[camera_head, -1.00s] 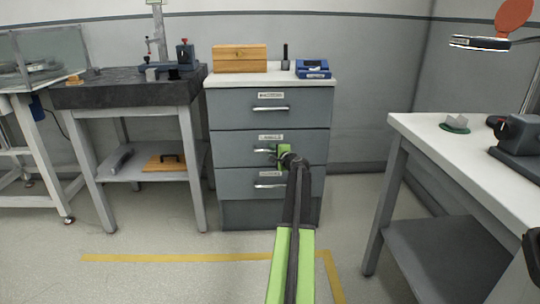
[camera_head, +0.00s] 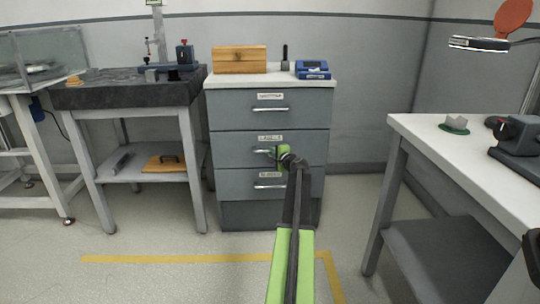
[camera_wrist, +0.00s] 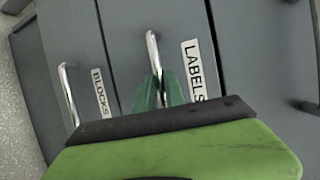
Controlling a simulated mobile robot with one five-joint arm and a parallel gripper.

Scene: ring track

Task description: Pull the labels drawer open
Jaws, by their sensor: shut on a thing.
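The labels drawer (camera_head: 235,149) is the middle drawer of a grey cabinet, and its front looks flush with the others. Its label reads LABELS in the wrist view (camera_wrist: 194,72). Its handle (camera_wrist: 153,52) is a silver bar beside that label. My gripper (camera_head: 274,152) is at this handle, and in the wrist view its green fingers (camera_wrist: 160,92) are shut on the bar near one end. The part of the bar between the fingers is hidden.
The blocks drawer (camera_head: 235,184) is below and another drawer (camera_head: 235,108) above. A wooden box (camera_head: 239,60) and a blue device (camera_head: 312,69) stand on the cabinet. A dark-topped table (camera_head: 130,88) is at left, a white table (camera_head: 460,155) at right. Floor in front is clear.

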